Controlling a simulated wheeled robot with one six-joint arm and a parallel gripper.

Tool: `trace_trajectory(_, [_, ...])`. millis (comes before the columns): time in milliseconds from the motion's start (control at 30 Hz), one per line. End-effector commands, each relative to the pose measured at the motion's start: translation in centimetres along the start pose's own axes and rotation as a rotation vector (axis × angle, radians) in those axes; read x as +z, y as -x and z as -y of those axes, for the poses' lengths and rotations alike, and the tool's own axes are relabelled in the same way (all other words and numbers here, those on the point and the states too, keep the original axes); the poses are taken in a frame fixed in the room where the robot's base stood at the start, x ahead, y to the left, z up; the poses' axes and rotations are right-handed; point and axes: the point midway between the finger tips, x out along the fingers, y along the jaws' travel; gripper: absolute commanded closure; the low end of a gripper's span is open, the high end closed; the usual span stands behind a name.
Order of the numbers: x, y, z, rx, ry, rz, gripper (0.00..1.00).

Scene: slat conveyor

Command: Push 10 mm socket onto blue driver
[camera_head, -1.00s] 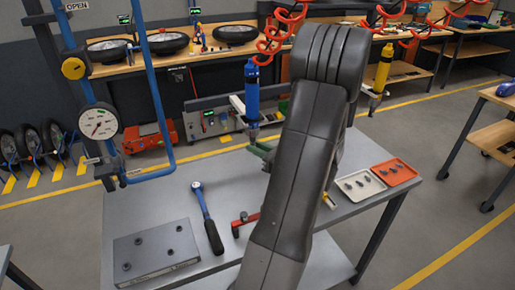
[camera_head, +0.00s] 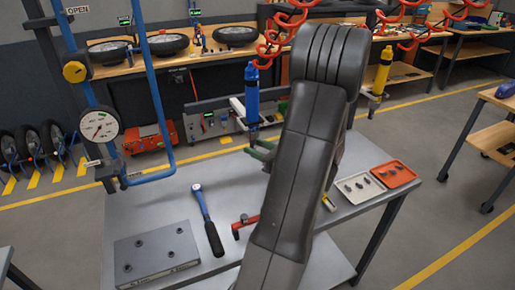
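The blue driver (camera_head: 252,95) hangs upright left of my arm, its dark tip pointing down. My gripper (camera_head: 260,150) is mostly hidden behind my own dark arm. Small dark sockets lie in the white tray (camera_head: 348,198) and the red tray (camera_head: 410,179) at the right of the bench. Their sizes cannot be read, so I cannot pick out the 10 mm one.
A blue frame with a gauge (camera_head: 99,126) stands at the left. A yellow driver (camera_head: 383,70) hangs at the right.

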Motion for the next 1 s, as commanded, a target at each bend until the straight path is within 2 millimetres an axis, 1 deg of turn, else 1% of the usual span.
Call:
trace_trajectory(33, [0.0, 0.0, 0.0, 0.0, 0.0, 0.0, 0.58])
trace_trajectory(133, [0.0, 0.0, 0.0, 0.0, 0.0, 0.0, 0.38])
trace_trajectory(167, [0.0, 0.0, 0.0, 0.0, 0.0, 0.0, 0.36])
trace_trajectory(433, [0.0, 0.1, 0.0, 0.0, 0.0, 0.0, 0.36])
trace_trajectory(567, [-0.1, 0.8, 0.1, -0.003, 0.0, 0.0, 0.36])
trace_trajectory(667, [-0.1, 2.2, 0.1, -0.004, 0.001, 0.0, 0.36])
trace_trajectory(1000, [-0.2, 9.1, 0.1, -0.006, 0.001, -0.001, 0.36])
